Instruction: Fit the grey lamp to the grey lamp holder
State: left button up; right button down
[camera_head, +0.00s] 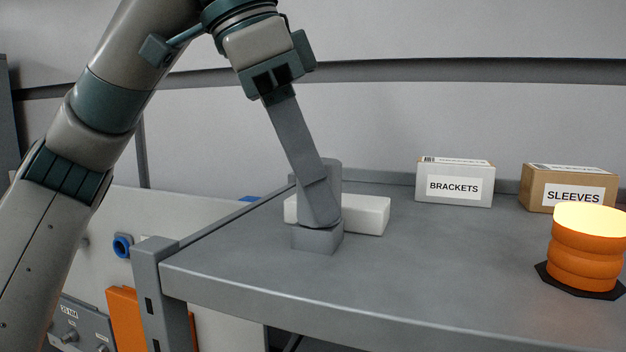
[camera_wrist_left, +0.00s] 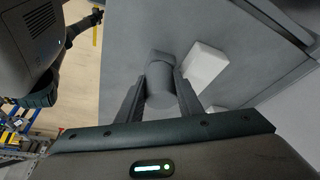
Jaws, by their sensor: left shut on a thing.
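The grey lamp (camera_head: 332,174) is a plain grey cylinder, partly covered by my finger in the head view. My left gripper (camera_head: 319,216) comes down from above and is shut on it. In the left wrist view the lamp (camera_wrist_left: 160,84) sits between the two fingers. The grey lamp holder (camera_head: 318,242) is a squarish grey block on the shelf, directly below the lamp and fingertips. The lamp's lower end is at the holder's round top; whether it is fully seated, I cannot tell. My right gripper is not in view.
A white block (camera_head: 367,214) lies just behind the holder. A white BRACKETS box (camera_head: 454,184) and a brown SLEEVES box (camera_head: 568,187) stand at the back. A glowing orange lamp (camera_head: 585,250) stands at right on a black base. The grey shelf (camera_head: 430,260) is clear in the middle.

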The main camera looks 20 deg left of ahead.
pick_arm(q)
jog(key=shift+f, duration=0.1)
jog(key=o, duration=1)
jog(key=shift+c, duration=0.2)
jog(key=shift+a+r+b, duration=0.3)
jog(key=shift+r, duration=0.4)
jog(key=p+v, duration=0.1)
jog(key=v, duration=1.5)
